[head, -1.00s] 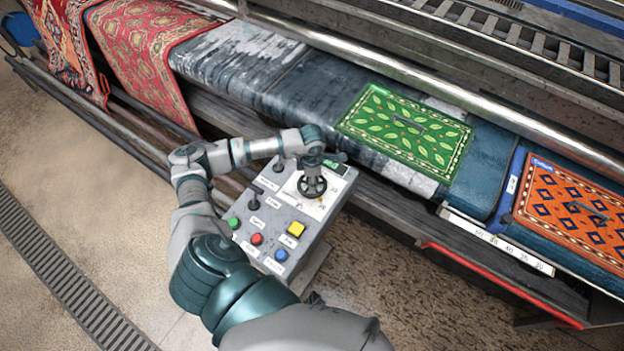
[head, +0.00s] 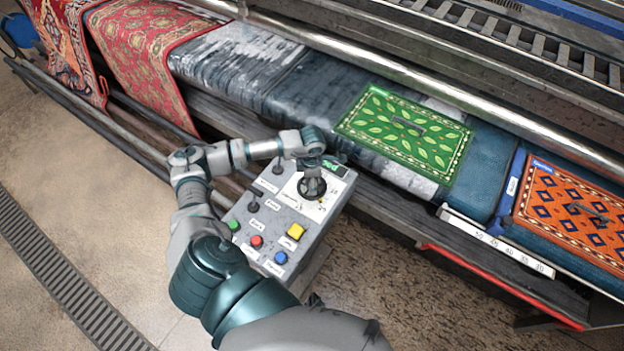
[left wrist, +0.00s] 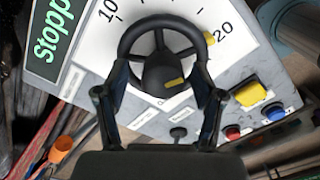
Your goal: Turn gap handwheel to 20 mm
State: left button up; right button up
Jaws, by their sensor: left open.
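The black spoked gap handwheel (left wrist: 162,58) sits on a white dial plate of the control panel (head: 268,225). In the left wrist view the dial shows the figures 10 and 20, and a yellow mark (left wrist: 209,38) on the wheel's rim lies close to the 20. Another yellow mark is on the dark hub. My left gripper (left wrist: 160,80) is open, its two fingers on either side of the wheel's near part; I cannot tell whether they touch the rim. In the head view my left gripper (head: 313,172) is over the handwheel (head: 311,187) and partly hides it. My right gripper is not in view.
A green-lettered display (left wrist: 52,40) reads "Stopp...", its end cut off. A yellow button (head: 295,231), a red button (head: 256,241), a blue button (head: 281,257), a green button (head: 234,224) and black knobs share the panel. Rugs and the machine's rollers lie behind it.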

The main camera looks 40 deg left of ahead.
pick_arm(q)
notch_tip(320, 180, up, 12)
dwell(0.4)
jog(key=shift+f, duration=0.1)
